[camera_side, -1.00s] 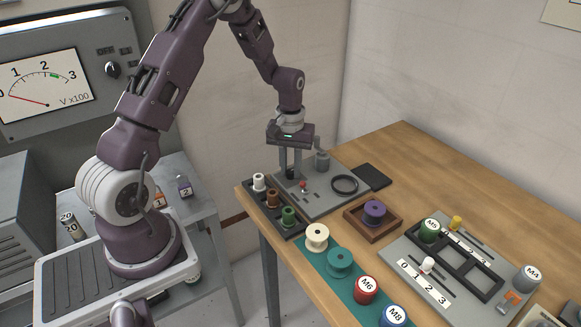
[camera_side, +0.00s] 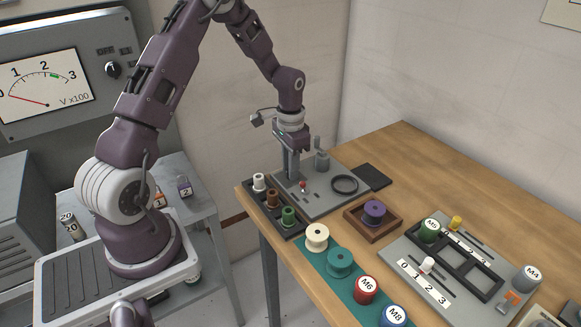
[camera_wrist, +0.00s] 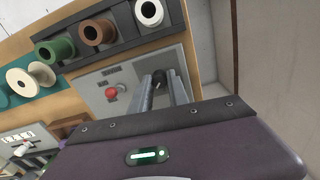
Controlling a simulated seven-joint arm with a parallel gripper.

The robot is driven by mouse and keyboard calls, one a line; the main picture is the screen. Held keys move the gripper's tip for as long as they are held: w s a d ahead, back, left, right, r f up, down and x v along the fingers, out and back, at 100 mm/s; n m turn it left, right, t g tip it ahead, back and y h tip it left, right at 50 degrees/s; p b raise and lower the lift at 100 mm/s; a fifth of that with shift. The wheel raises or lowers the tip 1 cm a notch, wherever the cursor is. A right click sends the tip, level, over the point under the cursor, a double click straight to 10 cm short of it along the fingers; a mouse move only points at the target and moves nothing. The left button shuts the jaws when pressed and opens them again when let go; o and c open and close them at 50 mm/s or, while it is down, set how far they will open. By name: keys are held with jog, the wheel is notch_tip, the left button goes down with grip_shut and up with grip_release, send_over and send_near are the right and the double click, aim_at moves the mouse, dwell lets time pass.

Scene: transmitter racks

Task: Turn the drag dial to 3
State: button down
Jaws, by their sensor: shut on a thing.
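The drag dial is a small black knob (camera_wrist: 158,77) on a grey panel (camera_side: 318,204) at the table's far left corner. My gripper (camera_side: 292,176) points down over the panel and is shut on the drag dial. In the wrist view its two grey fingers (camera_wrist: 158,82) stand on either side of the knob. In the side view the fingers hide the dial. I cannot read any dial marks or the number it points to.
A red button (camera_side: 303,184), a black ring (camera_side: 344,184) and a grey post (camera_side: 321,160) stand close by on the panel. A dark rack (camera_side: 273,211) with white, brown and green spools borders it. A purple spool (camera_side: 374,210) sits in a wooden tray at right.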

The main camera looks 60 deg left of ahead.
jog(key=shift+m, duration=0.6)
jog(key=c, duration=1.3)
grip_release()
jog(key=shift+o, duration=0.2)
jog(key=shift+r, duration=0.15)
notch_tip(320, 180, up, 7)
jog(key=shift+f, duration=0.15)
